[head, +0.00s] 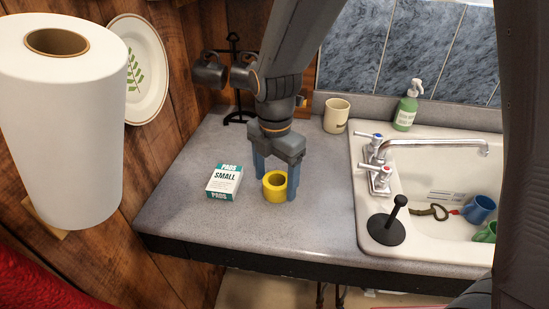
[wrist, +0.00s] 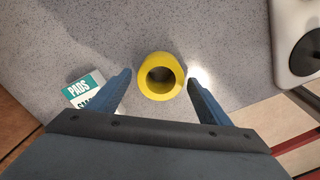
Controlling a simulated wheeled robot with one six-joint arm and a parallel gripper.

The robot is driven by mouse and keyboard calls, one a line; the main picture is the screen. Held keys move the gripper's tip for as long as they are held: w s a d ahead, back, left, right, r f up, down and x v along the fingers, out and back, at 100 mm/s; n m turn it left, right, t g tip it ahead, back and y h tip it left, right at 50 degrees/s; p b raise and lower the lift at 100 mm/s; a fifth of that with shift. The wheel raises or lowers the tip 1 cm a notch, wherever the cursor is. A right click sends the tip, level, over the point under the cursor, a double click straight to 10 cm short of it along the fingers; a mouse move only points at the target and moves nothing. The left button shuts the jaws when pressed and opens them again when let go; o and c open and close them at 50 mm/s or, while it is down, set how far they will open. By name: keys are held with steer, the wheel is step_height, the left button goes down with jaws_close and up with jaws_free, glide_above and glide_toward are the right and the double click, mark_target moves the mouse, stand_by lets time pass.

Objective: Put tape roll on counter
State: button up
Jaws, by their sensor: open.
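The yellow tape roll (head: 275,186) rests flat on the grey speckled counter (head: 185,200), between the sink and a small box. It also shows in the wrist view (wrist: 161,76), hole facing up. My gripper (head: 275,185) is open, with its blue fingers pointing down on the left and right of the tape roll. In the wrist view the fingers (wrist: 160,90) stand apart and the roll lies just beyond and between their tips. I see gaps on both sides, and nothing is held.
A box of pads (head: 224,181) lies close to the left of my gripper. A cream mug (head: 337,115) stands behind. The sink (head: 365,240) with a black plunger (head: 388,226) is to the right. Dark mugs (head: 210,72) hang on a rack at back left.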

mark_target(275, 181)
step_height(275, 181, up, 11)
steer(key=b, duration=0.2)
steer(key=shift+b, duration=0.3)
